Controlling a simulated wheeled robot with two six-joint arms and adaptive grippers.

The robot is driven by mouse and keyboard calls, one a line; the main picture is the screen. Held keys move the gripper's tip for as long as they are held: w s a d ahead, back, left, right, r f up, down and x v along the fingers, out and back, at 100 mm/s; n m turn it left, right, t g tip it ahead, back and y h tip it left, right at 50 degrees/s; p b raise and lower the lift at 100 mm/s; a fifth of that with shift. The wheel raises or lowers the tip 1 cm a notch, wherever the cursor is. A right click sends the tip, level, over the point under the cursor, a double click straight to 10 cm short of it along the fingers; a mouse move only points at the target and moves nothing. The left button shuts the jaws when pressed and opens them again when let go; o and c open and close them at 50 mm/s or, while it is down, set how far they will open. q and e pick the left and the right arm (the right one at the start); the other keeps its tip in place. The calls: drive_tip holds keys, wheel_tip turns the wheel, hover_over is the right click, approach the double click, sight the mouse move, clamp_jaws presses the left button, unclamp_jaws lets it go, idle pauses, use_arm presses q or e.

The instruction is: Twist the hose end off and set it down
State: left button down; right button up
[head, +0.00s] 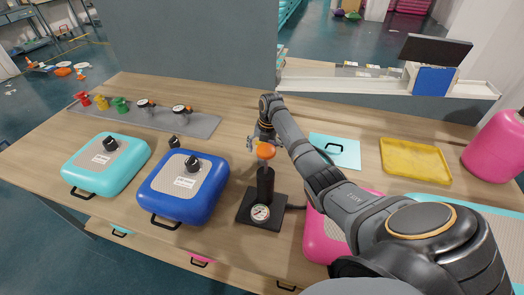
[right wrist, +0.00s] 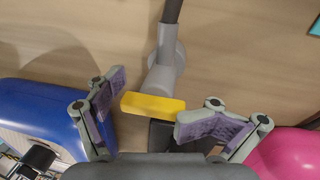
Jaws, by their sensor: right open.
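An orange-topped piece (head: 265,152), possibly the hose end, stands upright on a black post with a round gauge (head: 260,213) at its base. My right gripper (head: 256,141) is beside this top in the head view. In the right wrist view my right gripper (right wrist: 150,112) is open, with a yellow-orange bar (right wrist: 153,104) between its spread fingers. A grey fitting (right wrist: 165,70) and a dark tube (right wrist: 172,10) show beyond the bar. I cannot tell whether the fingers touch the bar. My left gripper is not in view.
A blue inflatable (head: 184,188) and a teal one (head: 107,163) lie left of the gauge stand. A pink one (head: 320,238) lies right, partly behind my arm. A yellow tray (head: 415,161) and a grey strip (head: 205,124) with fittings lie farther back. Bare table shows between.

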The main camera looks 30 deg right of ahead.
drive_tip(key=r, duration=0.8)
drive_tip(key=s+d+r, duration=0.1)
drive_tip(key=r, duration=0.3)
drive_tip(key=shift+d, duration=0.1)
drive_tip(key=shift+s, duration=0.1)
